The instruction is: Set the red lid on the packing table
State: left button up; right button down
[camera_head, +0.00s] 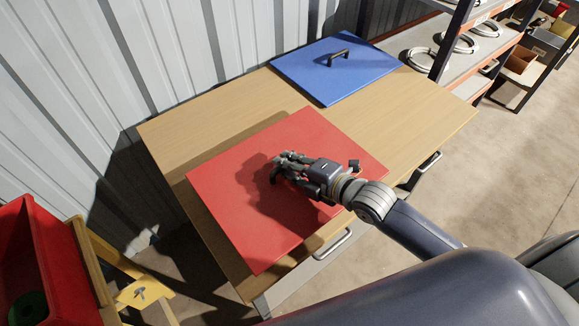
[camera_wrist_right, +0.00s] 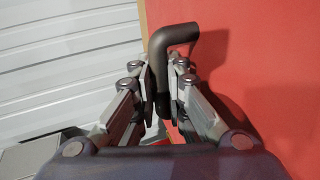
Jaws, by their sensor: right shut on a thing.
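The red lid (camera_head: 235,190) is a flat square panel over the near left part of the wooden packing table (camera_head: 215,118). A dark shadow shows along its far left edge; I cannot tell whether its underside touches the tabletop. My right gripper (camera_head: 280,166) is over the middle of the lid. In the right wrist view, my right gripper (camera_wrist_right: 163,80) is shut on the dark bent handle (camera_wrist_right: 176,37) of the red lid (camera_wrist_right: 255,70). Part of the handle is hidden between the fingers. My left gripper is not in view.
A blue lid (camera_head: 315,78) with a black handle lies at the table's far end. A corrugated wall (camera_head: 70,90) runs along the left. A red bin (camera_head: 60,265) stands at lower left. A shelf (camera_head: 440,55) with cable coils stands behind. Bare tabletop lies between the lids.

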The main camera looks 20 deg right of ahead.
jog(key=shift+w+d, duration=0.25)
jog(key=shift+w, duration=0.1)
jog(key=shift+f, duration=0.25)
notch_tip(320, 180, down, 2)
jog(key=shift+f, duration=0.1)
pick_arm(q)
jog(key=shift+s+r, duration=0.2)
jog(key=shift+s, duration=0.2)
pick_arm(e)
jog(key=shift+f, duration=0.35)
jog(key=shift+f, duration=0.15)
jog(key=c, duration=1.6)
grip_release()
jog(key=shift+s, duration=0.1)
jog(key=shift+c, duration=0.2)
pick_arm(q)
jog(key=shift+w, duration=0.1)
